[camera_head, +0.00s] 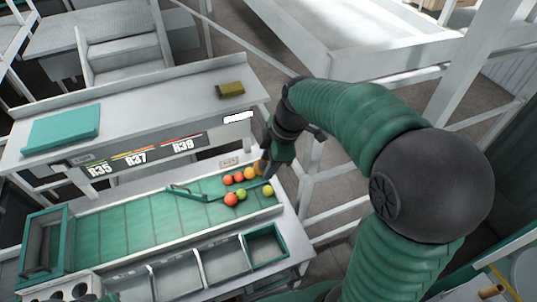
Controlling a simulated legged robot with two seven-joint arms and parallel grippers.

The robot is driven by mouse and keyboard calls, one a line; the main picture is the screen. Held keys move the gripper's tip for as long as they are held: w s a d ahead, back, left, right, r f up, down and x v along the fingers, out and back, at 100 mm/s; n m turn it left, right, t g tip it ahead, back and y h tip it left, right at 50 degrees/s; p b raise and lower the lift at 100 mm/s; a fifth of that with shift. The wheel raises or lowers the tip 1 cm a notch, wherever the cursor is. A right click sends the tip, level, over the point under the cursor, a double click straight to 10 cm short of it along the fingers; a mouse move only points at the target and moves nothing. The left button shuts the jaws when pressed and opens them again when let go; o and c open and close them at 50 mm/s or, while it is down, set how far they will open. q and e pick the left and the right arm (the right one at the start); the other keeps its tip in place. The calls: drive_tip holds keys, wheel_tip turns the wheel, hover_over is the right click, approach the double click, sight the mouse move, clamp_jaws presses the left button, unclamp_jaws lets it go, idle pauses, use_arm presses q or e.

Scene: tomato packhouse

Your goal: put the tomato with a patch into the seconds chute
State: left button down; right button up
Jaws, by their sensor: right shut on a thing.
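My right gripper (264,168) reaches down to the right end of the green sorting belt (140,222). It is shut on an orange tomato (260,169), partly hidden by the fingers. Nearer the front are a red tomato (231,199), a green one (241,194) and a yellow one (268,190). No patch can be made out on any tomato. A green-rimmed opening (69,238) is at the belt's left end; I cannot tell whether it is the seconds chute. My left gripper is not in view.
A thin green guide bar (186,191) stands over the belt. Grey bins (177,276) and a green-lined bin (283,242) line the front edge. The shelf behind carries a teal pad (62,128) and a yellow-brown block (230,89). White frame posts (312,185) stand to the right.

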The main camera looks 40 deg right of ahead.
drive_tip(key=b, duration=5.1)
approach(266, 250)
drive_tip(key=x, duration=0.5)
drive_tip(key=shift+a, duration=0.1)
drive_tip(key=shift+f+b, duration=0.4)
drive_tip(key=shift+f, duration=0.25)
drive_tip(key=o, duration=1)
drive_tip(key=shift+c, duration=0.5)
drive_tip(key=shift+c, duration=1.2)
drive_tip(key=shift+r, duration=0.1)
wheel_tip(266, 250, up, 7)
drive_tip(key=p, duration=0.5)
drive_tip(key=shift+p, duration=0.35)
